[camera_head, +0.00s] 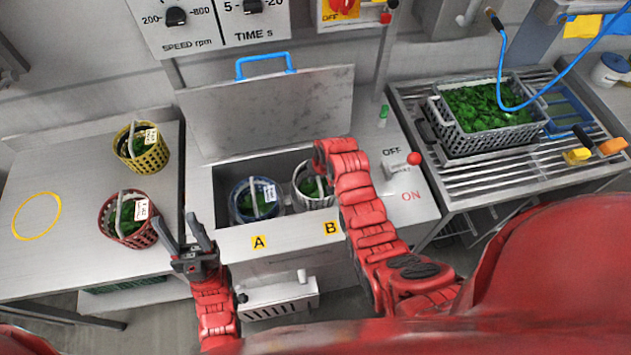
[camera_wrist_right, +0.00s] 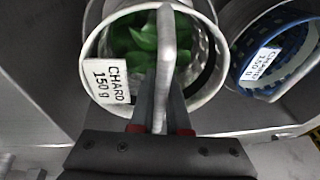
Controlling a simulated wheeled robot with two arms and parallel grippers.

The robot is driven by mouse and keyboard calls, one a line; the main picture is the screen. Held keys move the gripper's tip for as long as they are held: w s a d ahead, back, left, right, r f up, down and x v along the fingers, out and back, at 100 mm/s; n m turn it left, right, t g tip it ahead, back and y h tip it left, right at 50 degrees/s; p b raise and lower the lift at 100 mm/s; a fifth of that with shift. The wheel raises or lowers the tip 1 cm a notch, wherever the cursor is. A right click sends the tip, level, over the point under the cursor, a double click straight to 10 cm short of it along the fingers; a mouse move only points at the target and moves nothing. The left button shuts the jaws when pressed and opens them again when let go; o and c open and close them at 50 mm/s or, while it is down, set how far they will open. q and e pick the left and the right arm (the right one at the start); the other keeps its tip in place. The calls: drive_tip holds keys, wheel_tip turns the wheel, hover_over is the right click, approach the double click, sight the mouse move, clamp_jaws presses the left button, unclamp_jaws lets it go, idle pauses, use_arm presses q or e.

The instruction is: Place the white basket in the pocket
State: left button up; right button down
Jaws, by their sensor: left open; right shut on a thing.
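The white basket (camera_head: 312,184) holds green leaves and sits in the opening of the steel machine above label B. In the right wrist view the white basket (camera_wrist_right: 95,55) shows a tag reading CHARD 150 g. My right gripper (camera_wrist_right: 165,110) is shut on its grey handle; in the head view my arm hides part of the basket. The pocket at B (camera_head: 290,207) is mostly hidden, so I cannot tell whether the basket rests on its floor. My left gripper (camera_head: 198,232) is open and empty, left of the machine's front edge, near the red basket (camera_head: 112,220).
A blue basket (camera_head: 243,210) sits in pocket A. A yellow basket (camera_head: 130,145) stands on the left table by a yellow ring (camera_head: 37,216). The lid (camera_head: 265,110) with a blue handle stands open behind. A lever (camera_head: 413,158) and a crate of greens (camera_head: 460,140) are right.

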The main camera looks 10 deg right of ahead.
sight(316, 193)
drive_tip(key=shift+s+f+p, duration=0.1)
drive_tip(key=shift+f+p, duration=0.25)
drive_tip(key=shift+f, duration=0.2)
drive_tip(key=shift+f+p, duration=0.3)
drive_tip(key=shift+f, duration=0.7)
drive_tip(key=shift+f, duration=0.25)
drive_tip(key=c, duration=0.9)
unclamp_jaws()
